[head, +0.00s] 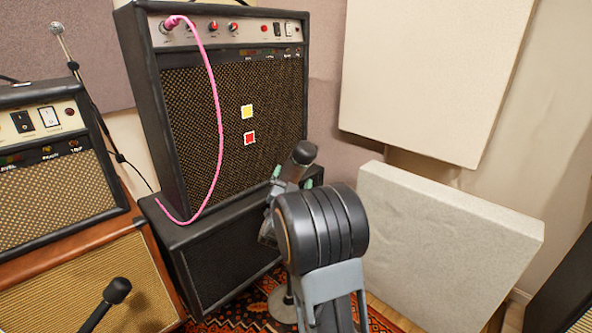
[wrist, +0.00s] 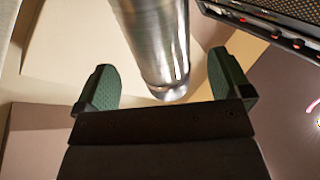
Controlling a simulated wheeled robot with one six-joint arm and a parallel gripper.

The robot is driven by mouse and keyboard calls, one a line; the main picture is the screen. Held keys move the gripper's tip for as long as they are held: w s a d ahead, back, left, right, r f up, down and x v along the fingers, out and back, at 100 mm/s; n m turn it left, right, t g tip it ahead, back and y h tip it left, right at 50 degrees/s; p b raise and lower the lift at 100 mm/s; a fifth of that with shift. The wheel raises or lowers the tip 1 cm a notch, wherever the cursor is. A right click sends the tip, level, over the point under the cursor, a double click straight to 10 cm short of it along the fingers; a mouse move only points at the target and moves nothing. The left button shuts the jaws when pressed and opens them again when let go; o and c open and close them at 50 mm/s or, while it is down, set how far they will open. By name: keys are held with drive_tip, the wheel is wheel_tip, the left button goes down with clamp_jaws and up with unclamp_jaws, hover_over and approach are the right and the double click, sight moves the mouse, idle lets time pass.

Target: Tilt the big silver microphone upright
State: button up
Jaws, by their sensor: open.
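The big silver microphone (head: 292,168) stands in front of the tall amp in the head view. It has a dark head, leaning up and to the right, and a grey body. My arm hides its lower part. In the wrist view its shiny metal cylinder (wrist: 158,45) comes down from the top edge between my fingers. My gripper (wrist: 162,85) is open, with one green-padded finger on each side and a visible gap to each. In the head view my gripper (head: 292,180) shows mostly as green fingertips beside the microphone.
A tall black amp (head: 235,110) with a pink cable (head: 216,100) stands on a black cabinet (head: 225,255) behind. Smaller amps (head: 50,170) are at left. A black microphone (head: 117,290) rises at lower left.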

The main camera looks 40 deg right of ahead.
sight(297, 182)
drive_tip(key=shift+x, duration=2.55)
drive_tip(key=shift+c, duration=0.3)
drive_tip(key=c, duration=1.2)
drive_tip(key=shift+d+r, duration=0.1)
